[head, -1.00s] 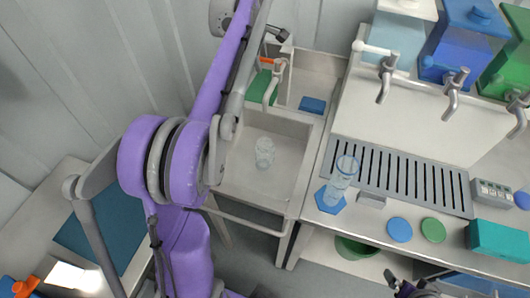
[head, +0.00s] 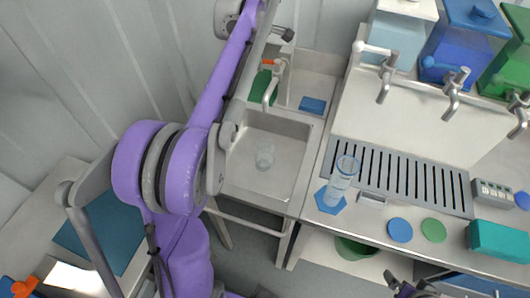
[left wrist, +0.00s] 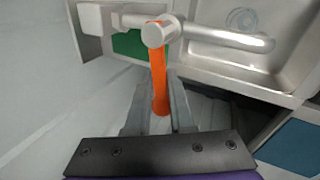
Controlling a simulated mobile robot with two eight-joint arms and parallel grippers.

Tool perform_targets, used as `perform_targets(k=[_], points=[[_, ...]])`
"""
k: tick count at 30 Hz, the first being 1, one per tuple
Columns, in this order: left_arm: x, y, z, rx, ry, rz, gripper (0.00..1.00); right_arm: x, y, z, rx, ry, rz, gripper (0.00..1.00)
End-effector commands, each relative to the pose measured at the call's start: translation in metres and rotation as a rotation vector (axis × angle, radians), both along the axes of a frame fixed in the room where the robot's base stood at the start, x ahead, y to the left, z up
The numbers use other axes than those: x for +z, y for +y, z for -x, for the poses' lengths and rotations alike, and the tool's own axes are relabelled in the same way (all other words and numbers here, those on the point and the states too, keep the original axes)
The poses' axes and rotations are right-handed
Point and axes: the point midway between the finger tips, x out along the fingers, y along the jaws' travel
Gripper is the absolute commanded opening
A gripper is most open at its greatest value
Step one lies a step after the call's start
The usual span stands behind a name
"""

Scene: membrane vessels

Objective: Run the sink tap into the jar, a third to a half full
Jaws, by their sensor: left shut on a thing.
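My left gripper (left wrist: 159,98) is shut on the orange tap lever (left wrist: 158,62) in the left wrist view. In the head view the lever (head: 267,61) shows small, beside the tap (head: 272,84). The tap's grey spout (left wrist: 225,38) reaches out over the sink basin (head: 285,172). A clear glass jar (head: 265,156) stands in the basin, near below the spout end; its rim also shows in the left wrist view (left wrist: 241,19). I cannot make out a water stream or the level in the jar. My right gripper (head: 404,288) is partly in view at the bottom; its jaws are unclear.
A second clear vessel (head: 340,182) stands on a blue hexagonal mat (head: 330,201) on the counter. Right of the sink are a slotted drain grate (head: 405,184), several tanks with taps, blue (head: 399,230) and green (head: 433,230) discs, and a teal box (head: 499,240).

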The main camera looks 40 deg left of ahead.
Motion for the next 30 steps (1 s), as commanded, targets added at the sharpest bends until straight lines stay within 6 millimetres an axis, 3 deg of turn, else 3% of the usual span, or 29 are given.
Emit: perform_targets(k=[18,30], points=[[0.001,-0.015,0.016,0.422,0.000,0.000,0.00,0.004,0.000,-0.002,0.000,-0.003,0.000,1.00],[0.000,-0.015,0.017,0.434,-0.001,-0.001,0.00,0.004,0.000,-0.002,0.000,-0.003,0.000,1.00]])
